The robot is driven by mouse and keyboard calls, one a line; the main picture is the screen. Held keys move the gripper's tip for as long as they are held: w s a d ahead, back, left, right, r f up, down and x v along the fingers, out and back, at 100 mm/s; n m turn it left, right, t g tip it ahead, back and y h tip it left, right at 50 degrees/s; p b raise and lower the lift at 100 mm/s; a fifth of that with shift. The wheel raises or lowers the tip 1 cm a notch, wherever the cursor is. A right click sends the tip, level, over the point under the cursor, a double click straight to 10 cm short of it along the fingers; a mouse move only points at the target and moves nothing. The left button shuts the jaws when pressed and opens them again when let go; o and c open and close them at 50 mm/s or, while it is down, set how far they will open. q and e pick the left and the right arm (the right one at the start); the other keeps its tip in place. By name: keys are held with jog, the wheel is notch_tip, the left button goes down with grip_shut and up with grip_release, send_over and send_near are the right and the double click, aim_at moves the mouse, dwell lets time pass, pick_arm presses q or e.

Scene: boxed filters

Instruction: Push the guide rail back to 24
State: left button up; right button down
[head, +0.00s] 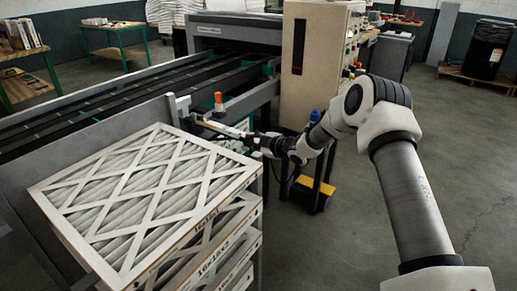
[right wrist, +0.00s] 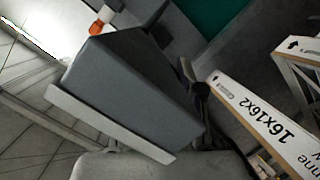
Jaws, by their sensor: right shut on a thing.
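The guide rail (head: 218,127) shows as a short pale bar at the near end of the conveyor, below an orange-topped knob (head: 219,101). My right gripper (head: 254,141) reaches it from the right and is shut on its end. In the right wrist view, a large grey block with a pale edge strip (right wrist: 108,122) fills the middle, close to a dark gripper finger (right wrist: 196,82). The orange knob (right wrist: 97,27) shows beyond the block. The exact grip contact is hidden. No scale or 24 mark is readable. My left gripper is out of view.
A stack of boxed filters (head: 150,200) marked 16x16x2 stands close at the left; a printed box edge (right wrist: 270,130) shows in the right wrist view. Behind are the conveyor (head: 120,100) and a beige control cabinet (head: 312,60).

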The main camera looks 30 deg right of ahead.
jog(key=shift+w+a, duration=0.3)
jog(key=shift+w, duration=0.25)
jog(key=shift+s, duration=0.1)
jog(key=c, duration=0.7)
grip_release()
jog(key=shift+r, duration=0.1)
jog(key=shift+s, duration=0.1)
jog(key=shift+s+d+r, duration=0.1)
jog(key=shift+s+d, duration=0.1)
jog(key=shift+s, duration=0.1)
jog(key=v, duration=1.1)
jog(key=shift+a, duration=0.15)
